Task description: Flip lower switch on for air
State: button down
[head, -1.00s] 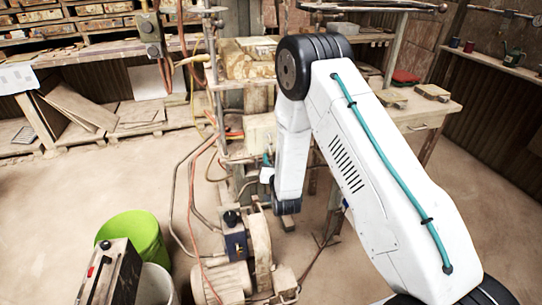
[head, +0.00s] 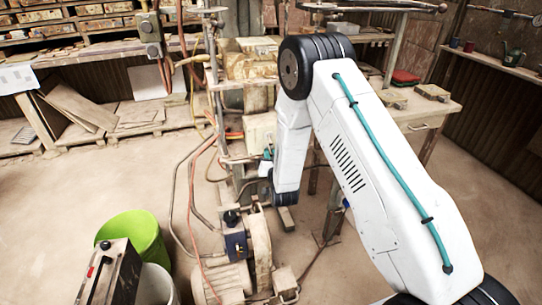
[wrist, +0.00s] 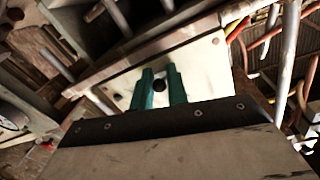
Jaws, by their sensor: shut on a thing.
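A cream plate (wrist: 195,62) fills the middle of the wrist view. A small dark round knob or switch tip (wrist: 159,85) shows against it. The teal fingers of my gripper (wrist: 160,90) stand on either side of this tip and are shut on it. In the head view my gripper (head: 267,156) is at the lower edge of a cream box (head: 262,131) on the press frame, partly hidden by my arm. Whether the switch is up or down cannot be told, and no second switch on the plate shows clearly.
Orange and dark hoses (wrist: 262,45) hang right of the plate. Below the press is a motor with a blue box (head: 235,244). A green bucket (head: 138,232) stands on the floor at left.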

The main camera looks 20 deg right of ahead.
jog(key=g, duration=0.1)
jog(key=r+g, duration=0.1)
jog(key=g, duration=0.1)
jog(key=shift+s+r+g, duration=0.1)
jog(key=shift+r+g, duration=0.1)
jog(key=shift+g, duration=0.1)
jog(key=shift+r+g, duration=0.25)
jog(key=shift+g, duration=0.5)
jog(key=shift+r+g, duration=0.2)
jog(key=shift+g, duration=0.55)
jog(key=c, duration=1.4)
grip_release()
jog(key=shift+c, duration=0.2)
jog(key=d+v, duration=0.1)
jog(key=v, duration=0.6)
jog(key=shift+s+a+r, duration=0.3)
jog(key=shift+a+r, duration=0.05)
jog(key=shift+a, duration=0.1)
